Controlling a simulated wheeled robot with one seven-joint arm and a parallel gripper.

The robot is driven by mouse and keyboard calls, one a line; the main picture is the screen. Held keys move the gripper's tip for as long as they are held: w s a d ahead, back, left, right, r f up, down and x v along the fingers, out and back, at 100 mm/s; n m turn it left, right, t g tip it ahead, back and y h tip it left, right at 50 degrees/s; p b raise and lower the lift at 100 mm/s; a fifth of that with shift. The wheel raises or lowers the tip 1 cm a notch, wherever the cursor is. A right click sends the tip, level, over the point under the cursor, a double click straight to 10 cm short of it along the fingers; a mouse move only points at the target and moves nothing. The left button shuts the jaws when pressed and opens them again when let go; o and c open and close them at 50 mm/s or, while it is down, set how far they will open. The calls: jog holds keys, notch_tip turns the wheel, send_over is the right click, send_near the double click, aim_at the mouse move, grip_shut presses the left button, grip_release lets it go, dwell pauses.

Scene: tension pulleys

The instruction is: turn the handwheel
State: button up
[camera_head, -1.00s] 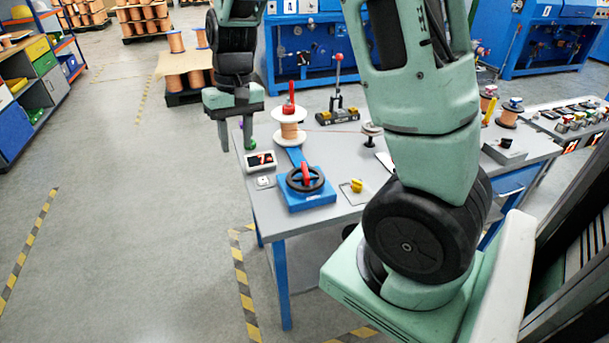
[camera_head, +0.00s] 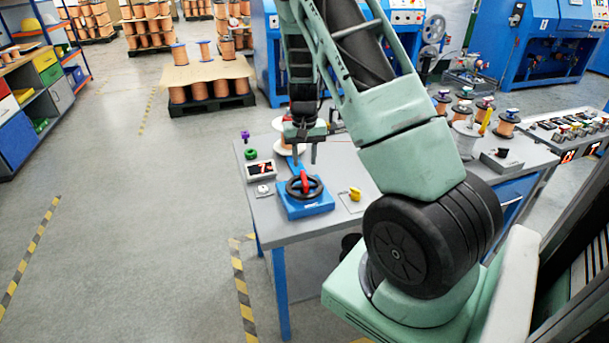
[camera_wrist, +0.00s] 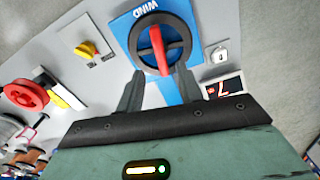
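The handwheel (camera_head: 305,182) is a black ring with a red bar across it, on a blue base (camera_head: 306,209) at the table's front left. In the wrist view the handwheel (camera_wrist: 158,45) lies just ahead of my fingers, its red bar upright in the picture and between the lines of the two fingers. The base carries the word WIND. In the wrist view my gripper (camera_wrist: 160,72) is open near the rim; contact cannot be told.
A digit display (camera_head: 261,170) and a small white-knobbed plate (camera_head: 263,191) sit left of the wheel. A yellow knob (camera_head: 354,194) on a plate sits right. A copper spool (camera_head: 288,147) stands behind, partly hidden by my gripper. A red round part (camera_wrist: 24,94) shows in the wrist view.

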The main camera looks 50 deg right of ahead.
aim_at(304, 177)
notch_tip(304, 177, down, 7)
jog(key=shift+r, duration=0.15)
grip_shut()
